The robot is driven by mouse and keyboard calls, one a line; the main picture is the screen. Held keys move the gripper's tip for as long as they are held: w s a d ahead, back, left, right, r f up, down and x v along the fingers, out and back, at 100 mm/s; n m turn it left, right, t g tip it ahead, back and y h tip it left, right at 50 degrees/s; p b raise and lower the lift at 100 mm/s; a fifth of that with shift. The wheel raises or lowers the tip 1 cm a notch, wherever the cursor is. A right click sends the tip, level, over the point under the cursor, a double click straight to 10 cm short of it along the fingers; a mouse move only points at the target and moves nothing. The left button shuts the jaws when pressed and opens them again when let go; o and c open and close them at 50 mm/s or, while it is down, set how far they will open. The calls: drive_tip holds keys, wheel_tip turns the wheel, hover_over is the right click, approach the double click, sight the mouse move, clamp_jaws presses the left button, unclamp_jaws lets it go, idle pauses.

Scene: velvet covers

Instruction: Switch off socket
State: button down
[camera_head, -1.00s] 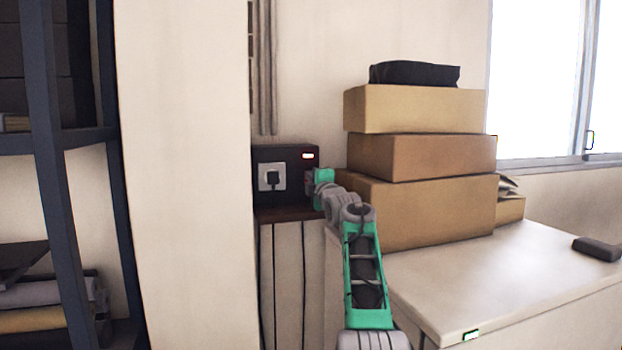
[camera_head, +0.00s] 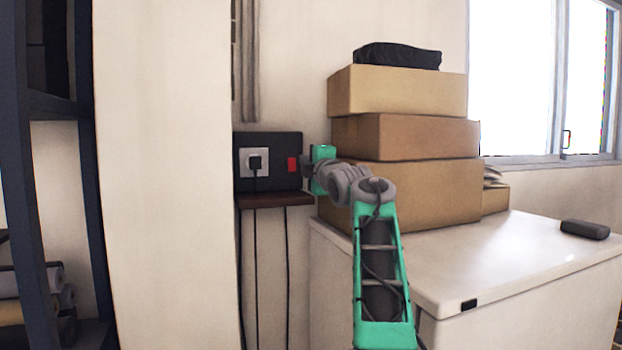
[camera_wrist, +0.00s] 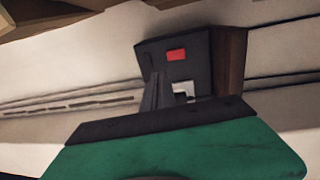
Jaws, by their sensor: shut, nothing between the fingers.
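The socket box (camera_head: 268,146) is a dark panel on the wall above a brown ledge, with a pale socket plate (camera_head: 244,161) and a black plug (camera_head: 256,162) in it. A plain red switch (camera_head: 292,164) without glow is at its right side. My gripper (camera_head: 306,166) is just right of the switch in the head view, apart from it as far as I can tell. In the wrist view the box is tilted, with the red switch (camera_wrist: 176,54) uncovered beyond my shut, empty fingers (camera_wrist: 157,92). The fingers partly hide the socket plate (camera_wrist: 183,89).
Stacked cardboard boxes (camera_head: 400,137) with a black item on top stand right of my gripper on a white counter (camera_head: 470,260). A dark shelf (camera_head: 80,200) is at the left. Cables hang below the brown ledge (camera_head: 270,200).

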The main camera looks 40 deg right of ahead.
drive_tip(key=shift+s+a+r+b, duration=0.15)
drive_tip(key=shift+s+a, duration=0.05)
drive_tip(key=shift+s, duration=0.6)
drive_tip(key=shift+s+a+r+b, duration=0.15)
drive_tip(key=shift+s+a, duration=0.05)
drive_tip(key=shift+s, duration=0.6)
drive_tip(key=s+a+f+m+g+y, duration=0.2)
drive_tip(key=a+f+m+g, duration=0.2)
drive_tip(key=a+f, duration=0.75)
drive_tip(key=s+a+f+m+g+y, duration=0.1)
drive_tip(key=s+a+f+m+g, duration=0.2)
drive_tip(key=a+f, duration=0.85)
drive_tip(key=s+a+f+m+g, duration=0.2)
drive_tip(key=s+a+f, duration=0.1)
drive_tip(key=s+f, duration=0.5)
drive_tip(key=s+a+f+m+g+y, duration=0.1)
drive_tip(key=s+a+f+m+g, duration=0.2)
drive_tip(key=s+f, duration=0.5)
drive_tip(key=s+a+f+m+g, duration=0.3)
drive_tip(key=s+a+f, duration=0.2)
drive_tip(key=s+f, duration=0.4)
wheel_tip(320, 180, down, 6)
drive_tip(key=shift+a+r+y, duration=0.1)
drive_tip(key=shift+a+y, duration=0.1)
drive_tip(key=shift+y, duration=0.1)
